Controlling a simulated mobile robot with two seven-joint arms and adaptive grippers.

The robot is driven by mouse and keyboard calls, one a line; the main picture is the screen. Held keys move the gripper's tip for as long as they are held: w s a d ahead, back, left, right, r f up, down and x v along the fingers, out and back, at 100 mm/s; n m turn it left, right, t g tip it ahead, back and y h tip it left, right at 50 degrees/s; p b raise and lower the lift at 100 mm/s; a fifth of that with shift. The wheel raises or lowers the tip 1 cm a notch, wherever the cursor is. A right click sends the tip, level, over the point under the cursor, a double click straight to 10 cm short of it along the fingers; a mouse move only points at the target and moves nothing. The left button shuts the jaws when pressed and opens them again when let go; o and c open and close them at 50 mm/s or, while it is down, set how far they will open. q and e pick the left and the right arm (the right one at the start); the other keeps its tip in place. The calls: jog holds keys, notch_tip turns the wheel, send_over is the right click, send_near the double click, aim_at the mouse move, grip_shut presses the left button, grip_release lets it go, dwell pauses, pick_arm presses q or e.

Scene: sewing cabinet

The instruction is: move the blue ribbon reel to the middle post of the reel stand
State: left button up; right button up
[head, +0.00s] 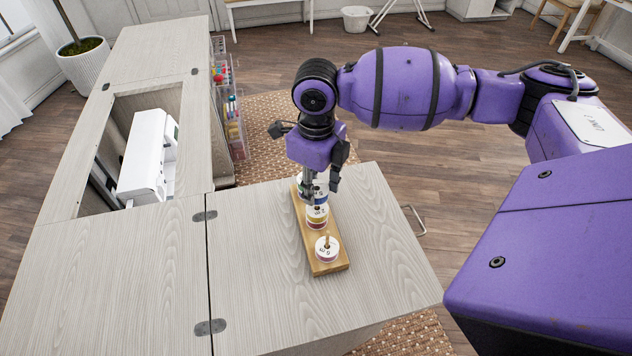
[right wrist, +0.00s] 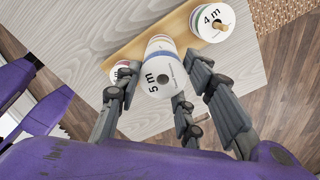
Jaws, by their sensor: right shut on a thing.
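The wooden reel stand (head: 330,267) lies on the cabinet top in the head view, running away from me. My right gripper (head: 314,191) points down over its far half and is shut on the blue ribbon reel (head: 320,198). In the right wrist view, the reel marked "5 m" (right wrist: 158,80) sits between the fingers of my right gripper (right wrist: 159,85). A yellow and dark red stack (head: 317,216) stands at the middle of the stand, just nearer than the blue reel. I cannot tell whether the blue reel touches it. My left gripper is out of view.
A white-topped reel (head: 327,249) sits on the near post. A "4 m" reel (right wrist: 213,20) with its post showing lies beside the held reel in the wrist view. A white sewing machine (head: 148,160) stands in the cabinet opening. The cabinet top (head: 262,270) around the stand is clear.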

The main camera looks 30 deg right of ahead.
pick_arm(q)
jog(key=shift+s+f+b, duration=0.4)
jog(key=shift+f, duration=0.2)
pick_arm(e)
jog(key=shift+f, duration=1.45)
jog(key=o, duration=1.1)
jog(key=shift+r, duration=0.15)
notch_tip(320, 180, up, 12)
jog(key=shift+f, duration=0.1)
